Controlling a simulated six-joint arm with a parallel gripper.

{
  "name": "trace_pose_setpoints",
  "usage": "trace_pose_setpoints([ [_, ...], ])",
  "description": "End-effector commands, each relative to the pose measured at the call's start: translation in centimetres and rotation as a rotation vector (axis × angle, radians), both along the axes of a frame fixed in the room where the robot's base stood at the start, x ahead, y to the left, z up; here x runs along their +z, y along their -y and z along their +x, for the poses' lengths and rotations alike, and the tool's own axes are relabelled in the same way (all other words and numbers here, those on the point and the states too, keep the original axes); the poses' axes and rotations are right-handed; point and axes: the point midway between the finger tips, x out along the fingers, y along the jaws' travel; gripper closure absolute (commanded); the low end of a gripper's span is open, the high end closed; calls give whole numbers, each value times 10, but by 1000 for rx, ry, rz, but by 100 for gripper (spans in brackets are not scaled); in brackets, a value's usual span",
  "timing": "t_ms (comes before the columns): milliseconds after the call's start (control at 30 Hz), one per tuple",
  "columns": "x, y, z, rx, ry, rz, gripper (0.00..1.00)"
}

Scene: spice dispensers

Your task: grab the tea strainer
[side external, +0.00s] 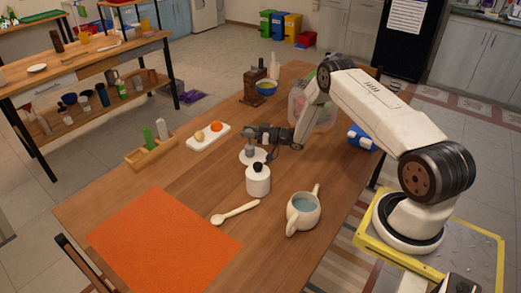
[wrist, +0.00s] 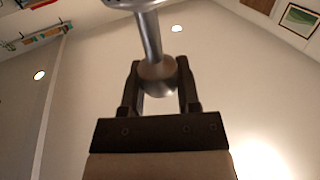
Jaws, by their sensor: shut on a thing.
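In the wrist view my gripper (wrist: 158,72) is shut on the strainer's rounded metal end. Its shaft (wrist: 148,35) runs from there to the top edge, where a wider part is cut off by the frame.
A white lidded jar (side external: 258,180) stands close in front of the saucer. A white tray (side external: 208,137) with small round items and a wooden rack (side external: 150,152) are to the left. A spoon (side external: 235,213), a teapot (side external: 303,212) and an orange mat (side external: 163,242) lie nearer the front.

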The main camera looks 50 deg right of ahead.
Motion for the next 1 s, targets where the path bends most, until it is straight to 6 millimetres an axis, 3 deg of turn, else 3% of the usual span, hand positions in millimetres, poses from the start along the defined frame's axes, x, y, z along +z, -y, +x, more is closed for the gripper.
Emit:
trace_pose_setpoints([
  [467,7,0,1,0,2,-2,100],
  [767,34,0,0,0,2,0,100],
  [1000,57,-6,-20,0,1,0,100],
])
